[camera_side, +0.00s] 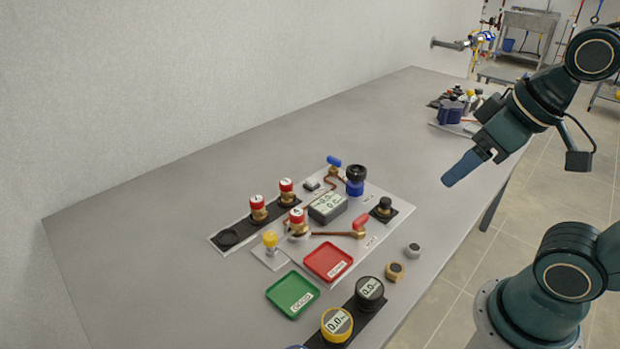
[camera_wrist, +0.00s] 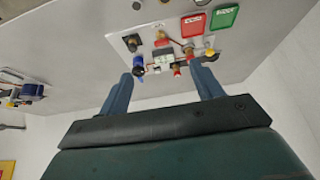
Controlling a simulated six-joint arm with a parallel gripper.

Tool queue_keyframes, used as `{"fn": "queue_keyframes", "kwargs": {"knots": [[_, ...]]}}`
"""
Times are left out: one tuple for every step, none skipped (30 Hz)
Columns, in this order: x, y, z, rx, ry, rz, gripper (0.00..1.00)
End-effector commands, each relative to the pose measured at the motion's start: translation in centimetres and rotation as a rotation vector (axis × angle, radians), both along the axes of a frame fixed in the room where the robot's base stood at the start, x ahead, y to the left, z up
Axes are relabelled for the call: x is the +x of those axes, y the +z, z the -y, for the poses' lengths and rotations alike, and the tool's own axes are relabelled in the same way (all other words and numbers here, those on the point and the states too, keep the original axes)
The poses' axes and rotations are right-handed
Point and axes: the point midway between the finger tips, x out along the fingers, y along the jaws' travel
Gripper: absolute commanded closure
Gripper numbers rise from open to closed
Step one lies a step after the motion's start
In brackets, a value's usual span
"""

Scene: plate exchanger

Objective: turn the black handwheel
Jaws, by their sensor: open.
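A blue-bodied fitting with a black round top (camera_side: 356,173) stands at the back right of the light panel. A smaller black knob (camera_side: 384,205) sits on a black square base in front of it. I cannot tell for certain which is the black handwheel. In the wrist view, the blue fitting (camera_wrist: 138,65) shows close to the left finger, and the small black knob (camera_wrist: 131,42) lies beyond it. My gripper (camera_side: 448,182) is in the air to the right of both, apart from them. In the wrist view its two blue fingers (camera_wrist: 162,73) are spread with nothing between them.
Round gauges (camera_side: 337,324) stand in front. More items (camera_side: 455,105) lie at the far right end. The table's back left is clear.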

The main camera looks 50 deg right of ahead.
Motion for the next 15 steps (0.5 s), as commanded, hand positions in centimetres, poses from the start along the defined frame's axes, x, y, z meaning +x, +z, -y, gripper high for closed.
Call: {"fn": "queue_keyframes", "kwargs": {"knots": [[0.0,0.0,0.0,0.0,0.0,0.0,0.3],[0.0,0.0,0.0,0.0,0.0,0.0,0.3],[0.1,0.0,0.0,-0.001,0.002,-0.001,0.3],[0.1,0.1,0.0,-0.003,0.003,-0.002,0.3],[0.2,0.1,0.0,-0.004,0.006,-0.003,0.3],[0.3,0.2,0.1,-0.007,0.01,-0.006,0.3],[0.5,0.3,0.1,-0.011,0.014,-0.009,0.3],[0.7,0.4,0.1,-0.014,0.019,-0.013,0.3],[1.0,0.5,0.2,-0.02,0.029,-0.019,0.3],[1.2,0.7,0.2,-0.026,0.037,-0.024,0.3],[1.5,0.8,0.3,-0.032,0.047,-0.031,0.3],[2.0,1.1,0.4,-0.042,0.061,-0.04,0.3],[2.4,1.2,0.5,-0.05,0.074,-0.048,0.3],[2.8,1.4,0.6,-0.058,0.087,-0.056,0.3],[3.5,1.7,0.8,-0.069,0.106,-0.066,0.3]]}}
